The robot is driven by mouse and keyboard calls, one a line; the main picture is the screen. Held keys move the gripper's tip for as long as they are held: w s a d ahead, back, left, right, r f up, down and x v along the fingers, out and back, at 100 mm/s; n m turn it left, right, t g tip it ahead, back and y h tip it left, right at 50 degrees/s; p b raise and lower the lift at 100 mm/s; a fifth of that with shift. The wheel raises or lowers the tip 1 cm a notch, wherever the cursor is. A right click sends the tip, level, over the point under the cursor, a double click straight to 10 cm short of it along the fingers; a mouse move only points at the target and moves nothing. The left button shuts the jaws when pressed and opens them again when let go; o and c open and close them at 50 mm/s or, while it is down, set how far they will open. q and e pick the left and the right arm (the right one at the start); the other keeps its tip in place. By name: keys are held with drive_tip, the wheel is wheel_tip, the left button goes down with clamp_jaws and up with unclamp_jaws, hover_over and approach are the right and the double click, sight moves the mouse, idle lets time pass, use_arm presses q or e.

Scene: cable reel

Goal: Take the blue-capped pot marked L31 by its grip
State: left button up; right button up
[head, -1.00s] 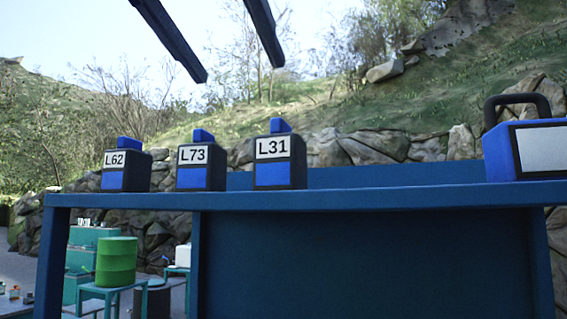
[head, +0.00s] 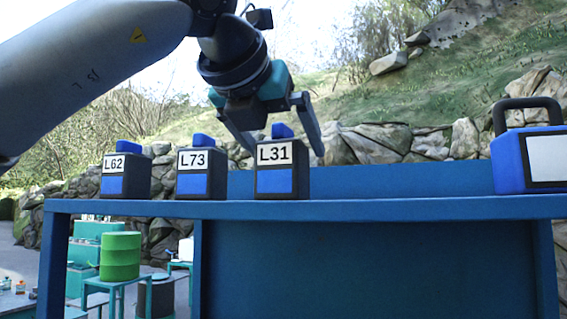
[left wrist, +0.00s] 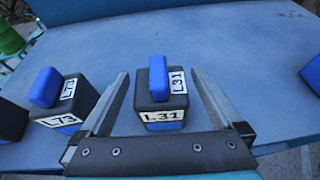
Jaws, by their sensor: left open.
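The pot marked L31 (head: 282,169) is a dark box with a blue front patch and a white label. It stands upright on the blue table, with its blue cap (head: 282,131) on top. In the left wrist view the L31 pot (left wrist: 160,103) sits between the two open fingers (left wrist: 158,85), apart from both as far as I can tell. Its blue cap (left wrist: 158,76) shows from above. My right gripper is not in view.
Similar pots L73 (head: 201,173) and L62 (head: 126,175) stand left of L31 on the blue table (head: 350,208). L73 (left wrist: 65,100) is close to the left finger. A blue case with a dark handle (head: 525,160) stands at the right. The tabletop between it and L31 is clear.

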use_arm(q)
drive_tip(key=c, duration=1.5)
drive_tip(key=shift+r, duration=0.1)
